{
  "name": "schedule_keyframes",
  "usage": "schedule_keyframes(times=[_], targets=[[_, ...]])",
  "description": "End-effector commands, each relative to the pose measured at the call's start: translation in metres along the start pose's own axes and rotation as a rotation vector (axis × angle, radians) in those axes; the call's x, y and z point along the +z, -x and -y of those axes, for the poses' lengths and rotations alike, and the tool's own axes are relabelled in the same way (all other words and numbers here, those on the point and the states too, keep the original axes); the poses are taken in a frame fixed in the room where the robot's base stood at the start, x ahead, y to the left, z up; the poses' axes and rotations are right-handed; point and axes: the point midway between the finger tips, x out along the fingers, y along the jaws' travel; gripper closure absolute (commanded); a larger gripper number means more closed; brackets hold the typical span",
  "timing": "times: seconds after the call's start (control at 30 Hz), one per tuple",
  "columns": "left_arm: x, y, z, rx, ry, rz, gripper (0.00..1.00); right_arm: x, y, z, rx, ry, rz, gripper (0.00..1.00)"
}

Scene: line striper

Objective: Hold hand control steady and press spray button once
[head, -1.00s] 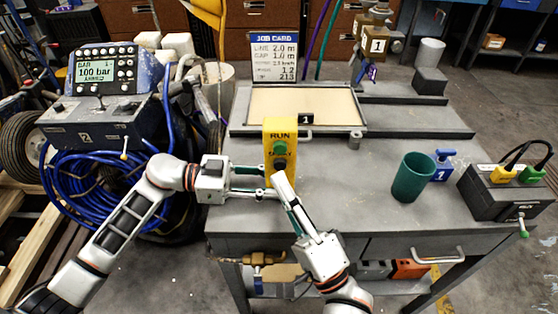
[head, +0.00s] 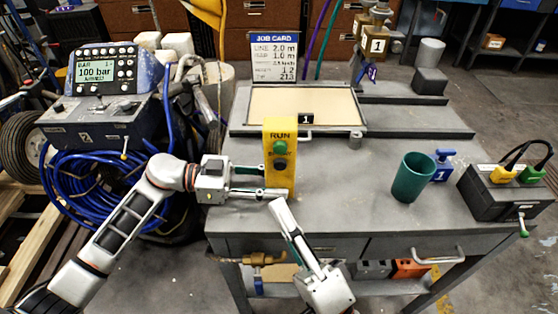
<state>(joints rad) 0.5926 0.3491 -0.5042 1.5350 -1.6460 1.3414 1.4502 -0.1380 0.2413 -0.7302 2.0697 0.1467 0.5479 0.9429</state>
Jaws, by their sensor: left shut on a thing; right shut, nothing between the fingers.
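The hand control is a yellow upright box (head: 280,180) marked RUN, standing over the grey bench. A green button (head: 280,147) sits near its top and a dark button (head: 281,165) below it; the lettering by the dark one is too small to read surely. My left gripper (head: 270,183) reaches in from the left and is shut on the box's lower part. My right gripper (head: 277,205) is shut and empty, just below and in front of the box, with a gap to both buttons.
A job card (head: 274,57) stands behind a framed board (head: 300,105). A green cup (head: 411,178), a blue valve tag (head: 442,165) and a grey box with cables (head: 505,195) are at the right. The bench's middle right is clear.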

Motion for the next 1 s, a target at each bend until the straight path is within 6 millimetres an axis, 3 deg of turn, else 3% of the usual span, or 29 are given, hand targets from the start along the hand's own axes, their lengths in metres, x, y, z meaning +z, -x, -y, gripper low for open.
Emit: schedule_keyframes(times=[0.37, 0.4, 0.47, 0.83, 1.0], targets=[[-0.001, 0.000, 0.000, 0.000, -0.001, -0.002, 0.94, 0.000, 0.000, 0.000, 0.000, 0.000, 0.000, 1.00], [-0.001, 0.000, 0.000, 0.000, -0.001, -0.002, 0.66, 0.000, 0.000, 0.000, 0.000, 0.000, 0.000, 1.00], [-0.001, 0.000, 0.000, 0.000, -0.001, -0.002, 0.50, 0.000, 0.000, 0.000, 0.000, 0.000, 0.000, 1.00], [0.000, 0.001, 0.000, 0.000, 0.000, 0.000, 0.49, 0.000, 0.000, 0.000, 0.000, 0.000, 0.000, 1.00], [0.001, 0.018, 0.001, -0.002, -0.001, 0.003, 0.49, 0.000, 0.000, 0.000, 0.000, 0.000, 0.000, 1.00]])
